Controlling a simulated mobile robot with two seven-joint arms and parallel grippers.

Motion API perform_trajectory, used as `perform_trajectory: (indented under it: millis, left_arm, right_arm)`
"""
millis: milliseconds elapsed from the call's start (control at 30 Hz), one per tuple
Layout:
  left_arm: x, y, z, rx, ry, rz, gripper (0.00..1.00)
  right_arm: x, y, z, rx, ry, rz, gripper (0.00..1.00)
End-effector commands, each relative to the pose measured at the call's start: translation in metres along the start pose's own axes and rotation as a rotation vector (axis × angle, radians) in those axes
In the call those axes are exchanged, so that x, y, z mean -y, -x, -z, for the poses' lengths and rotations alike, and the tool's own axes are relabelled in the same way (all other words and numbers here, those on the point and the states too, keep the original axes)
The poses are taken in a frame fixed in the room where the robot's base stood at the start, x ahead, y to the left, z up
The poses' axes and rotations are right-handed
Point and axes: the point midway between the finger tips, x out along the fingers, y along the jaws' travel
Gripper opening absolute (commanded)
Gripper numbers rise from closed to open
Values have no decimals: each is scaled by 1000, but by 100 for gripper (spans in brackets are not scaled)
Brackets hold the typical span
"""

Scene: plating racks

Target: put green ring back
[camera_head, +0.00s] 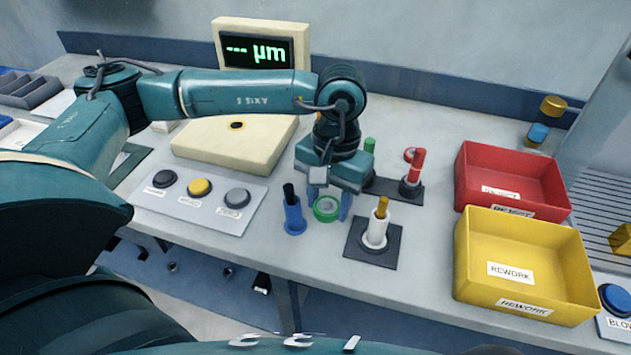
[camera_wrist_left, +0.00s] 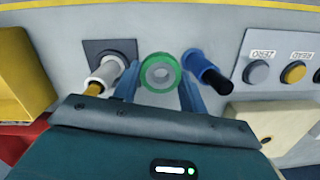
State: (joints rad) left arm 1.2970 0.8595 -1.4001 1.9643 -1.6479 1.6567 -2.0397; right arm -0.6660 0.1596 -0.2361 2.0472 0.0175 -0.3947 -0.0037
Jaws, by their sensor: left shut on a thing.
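The green ring (camera_head: 326,208) is between the fingers of my left gripper (camera_head: 328,204), which is shut on it. In the left wrist view the ring (camera_wrist_left: 160,72) shows face-on between the two blue fingers (camera_wrist_left: 161,95). Whether it touches the table or hangs just above it, I cannot tell. A green post (camera_head: 369,147) stands behind my gripper, partly hidden by it. A blue holder (camera_head: 294,217) with a black pin is just left of the ring. A white post (camera_head: 376,230) with a yellow-brown tip stands to the right on a dark square base. My right gripper is not in view.
A red post (camera_head: 412,173) on a dark base stands behind right. A red bin (camera_head: 510,184) and a yellow bin (camera_head: 525,272) are at the right. A button panel (camera_head: 190,206) lies left, with a gauge (camera_head: 235,140) behind it. The table's front edge is close.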

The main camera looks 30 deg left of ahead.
Motion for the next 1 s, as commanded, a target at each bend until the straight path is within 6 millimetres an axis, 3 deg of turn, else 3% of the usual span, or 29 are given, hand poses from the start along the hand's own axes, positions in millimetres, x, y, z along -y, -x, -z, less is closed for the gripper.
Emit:
perform_trajectory:
  millis: [133, 267, 800, 1000]
  left_arm:
    - [4, 2, 8, -5, 153, -18, 21]
    - [12, 6, 23, -16, 478, -53, 21]
    - [73, 26, 83, -42, 2212, -163, 21]
    - [96, 28, 94, -25, 2747, -173, 21]
  right_arm:
    - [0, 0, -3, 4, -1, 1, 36]
    - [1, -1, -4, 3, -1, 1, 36]
    - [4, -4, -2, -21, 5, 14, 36]
    - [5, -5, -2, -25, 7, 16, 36]
